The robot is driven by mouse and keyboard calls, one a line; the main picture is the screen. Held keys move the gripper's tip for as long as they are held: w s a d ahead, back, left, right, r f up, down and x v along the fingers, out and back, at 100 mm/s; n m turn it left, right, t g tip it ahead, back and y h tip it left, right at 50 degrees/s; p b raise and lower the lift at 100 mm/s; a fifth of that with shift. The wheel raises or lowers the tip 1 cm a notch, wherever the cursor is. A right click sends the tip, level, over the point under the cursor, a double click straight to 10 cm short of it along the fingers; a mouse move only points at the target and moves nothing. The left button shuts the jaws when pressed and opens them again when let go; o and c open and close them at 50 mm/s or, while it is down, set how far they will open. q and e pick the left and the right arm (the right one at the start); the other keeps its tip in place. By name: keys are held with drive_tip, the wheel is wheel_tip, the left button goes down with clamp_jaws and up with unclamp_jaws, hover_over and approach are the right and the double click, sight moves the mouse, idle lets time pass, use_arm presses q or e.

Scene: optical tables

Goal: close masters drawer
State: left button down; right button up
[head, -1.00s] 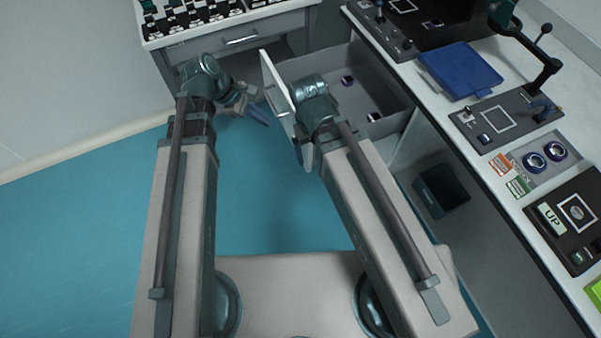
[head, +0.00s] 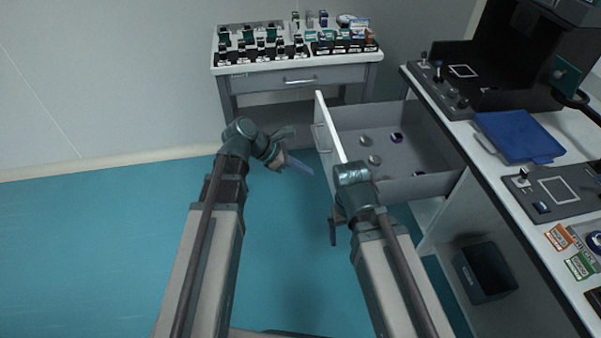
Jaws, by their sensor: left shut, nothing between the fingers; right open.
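The masters drawer (head: 408,187) is pulled out from under the right-hand bench. It is grey inside with a white front panel (head: 330,135) that has a handle on its outer left face. Several small round discs (head: 374,160) lie on its floor. My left gripper (head: 301,167) is left of the drawer front, apart from it, with its fingers shut and nothing held. My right gripper (head: 333,232) is below the near end of the drawer front, open and empty. My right arm's wrist hides the near bottom corner of the front panel.
The right-hand bench (head: 490,165) carries a blue tray (head: 520,136) and dark instruments. A dark bin (head: 485,272) stands under it. A grey cart (head: 298,80) with several small parts stands at the back. The blue floor left of the drawer is clear.

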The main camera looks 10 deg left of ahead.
use_arm(q)
drive_tip(key=w+d+f+b, duration=0.2)
drive_tip(key=d+f, duration=0.1)
drive_tip(key=d, duration=0.4)
drive_tip(key=shift+w+d+f+b, duration=0.15)
drive_tip(key=shift+d+f+b, duration=0.05)
drive_tip(key=shift+f+b, duration=0.15)
use_arm(e)
drive_tip(key=shift+f, duration=1.8)
